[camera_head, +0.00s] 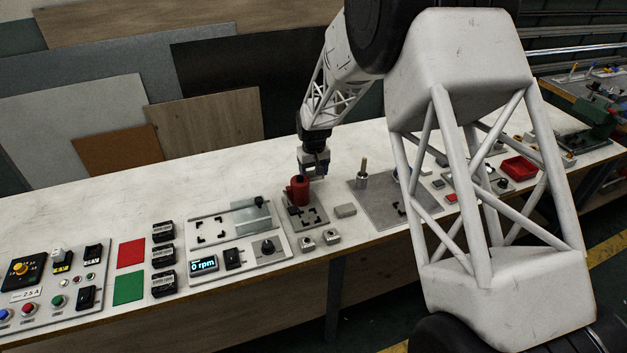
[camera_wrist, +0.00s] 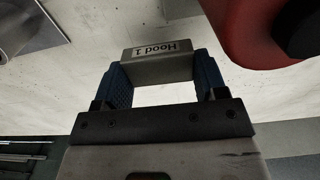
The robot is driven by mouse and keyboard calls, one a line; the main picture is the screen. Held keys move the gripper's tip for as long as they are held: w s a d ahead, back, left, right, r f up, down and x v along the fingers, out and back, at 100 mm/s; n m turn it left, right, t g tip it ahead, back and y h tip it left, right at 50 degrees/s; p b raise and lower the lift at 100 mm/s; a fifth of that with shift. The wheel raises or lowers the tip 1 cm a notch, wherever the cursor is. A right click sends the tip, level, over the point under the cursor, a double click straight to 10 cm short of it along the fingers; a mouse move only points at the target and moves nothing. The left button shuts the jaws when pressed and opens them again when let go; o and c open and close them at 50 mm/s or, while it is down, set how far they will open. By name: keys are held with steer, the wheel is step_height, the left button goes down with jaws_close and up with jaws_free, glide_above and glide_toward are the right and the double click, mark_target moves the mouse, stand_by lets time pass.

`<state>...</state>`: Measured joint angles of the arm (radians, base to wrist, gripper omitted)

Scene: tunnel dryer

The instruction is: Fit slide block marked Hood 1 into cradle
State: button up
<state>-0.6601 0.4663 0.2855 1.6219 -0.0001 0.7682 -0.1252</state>
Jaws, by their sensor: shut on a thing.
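My gripper (camera_head: 314,172) hangs above the bench, just behind and to the right of a red cylinder. In the wrist view its blue-padded fingers (camera_wrist: 160,70) are shut on a grey slide block (camera_wrist: 158,65), one finger at each end. The block's white label reads "Hood 1" and appears upside down. In the head view the block is too small to make out clearly. Black corner brackets show on a plate (camera_head: 318,221) in front of the red cylinder, on a panel left of it and on a grey plate to the right. I cannot tell which is the cradle.
The red cylinder (camera_head: 299,190) stands close to my gripper and also fills the upper right of the wrist view (camera_wrist: 250,30). A grey plate (camera_head: 375,215) with an upright peg (camera_head: 363,170) lies to the right. A small grey block (camera_head: 345,210) sits between plates. Bench behind is clear.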

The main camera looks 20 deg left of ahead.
mark_target(314, 186)
steer(key=shift+f, duration=1.85)
steer(key=shift+f, duration=0.1)
steer(key=o, duration=1.2)
step_height(314, 186, up, 12)
steer(key=shift+r, duration=0.1)
